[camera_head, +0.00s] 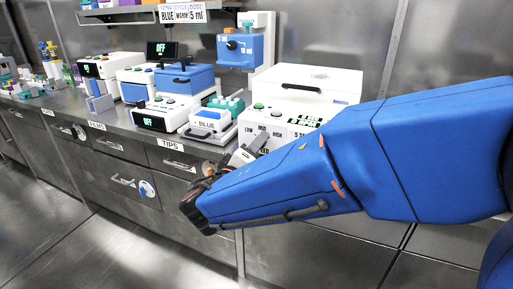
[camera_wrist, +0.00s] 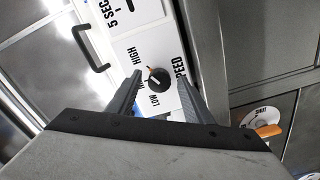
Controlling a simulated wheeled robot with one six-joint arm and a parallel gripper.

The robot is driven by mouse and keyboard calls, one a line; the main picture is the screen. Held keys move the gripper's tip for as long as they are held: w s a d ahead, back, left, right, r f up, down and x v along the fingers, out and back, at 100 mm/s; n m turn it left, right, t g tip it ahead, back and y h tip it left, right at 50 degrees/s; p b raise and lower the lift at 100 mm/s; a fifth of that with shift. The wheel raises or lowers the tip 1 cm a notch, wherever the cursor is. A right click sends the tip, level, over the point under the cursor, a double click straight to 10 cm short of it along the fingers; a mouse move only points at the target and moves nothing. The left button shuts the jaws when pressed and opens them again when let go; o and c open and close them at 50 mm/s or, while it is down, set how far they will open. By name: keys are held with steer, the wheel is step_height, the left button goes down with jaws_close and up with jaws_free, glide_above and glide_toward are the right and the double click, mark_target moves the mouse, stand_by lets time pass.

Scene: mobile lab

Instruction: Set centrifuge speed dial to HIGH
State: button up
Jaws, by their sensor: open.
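The centrifuge (camera_head: 318,78) is a white box with a closed lid on the right part of the bench. Its front has LOW and HIGH lettering, partly hidden by my arm. In the wrist view, its speed dial (camera_wrist: 158,80) is a round black knob with an orange pointer mark. The mark points up-left, roughly between the HIGH label and the middle label, which is partly hidden by a finger. My gripper (camera_wrist: 161,84) is open, its fingers on either side of the dial in the picture. I cannot tell whether they touch it.
A blue-and-white device (camera_head: 186,80) and a tray marked BLUE (camera_head: 208,122) stand left of the centrifuge. A blue unit (camera_head: 240,50) is mounted behind. Drawers with handles (camera_head: 180,166) line the bench front. The floor (camera_head: 110,245) before them is clear.

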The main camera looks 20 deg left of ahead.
steer(key=s+a, duration=0.1)
steer(key=s, duration=1.6)
steer(key=shift+s+a, duration=0.15)
steer(key=shift+a, duration=0.05)
steer(key=w+d+f+m+g+h, duration=0.1)
steer(key=w+d+m+g+h, duration=0.2)
steer(key=d, duration=0.7)
steer(key=w+d+f+g+h, duration=0.1)
steer(key=w+d+f+g, duration=0.2)
steer(key=d, duration=0.8)
steer(key=w+d+m+g+h, duration=0.25)
steer(key=w+d, duration=0.25)
steer(key=d, duration=0.5)
steer(key=s+d+f+m+g+y, duration=0.1)
steer(key=s+d+f+g, duration=0.15)
steer(key=d, duration=0.45)
steer(key=s+d+f+m+g+y, duration=0.1)
steer(key=s+d+g, duration=0.15)
steer(key=d, duration=0.45)
steer(key=s+d+f+m+y, duration=0.2)
steer(key=s+d+m+y, duration=0.2)
steer(key=s, duration=0.6)
steer(key=shift+d+f+y, duration=0.2)
steer(key=shift+d+y, duration=0.65)
steer(key=shift+d, duration=0.35)
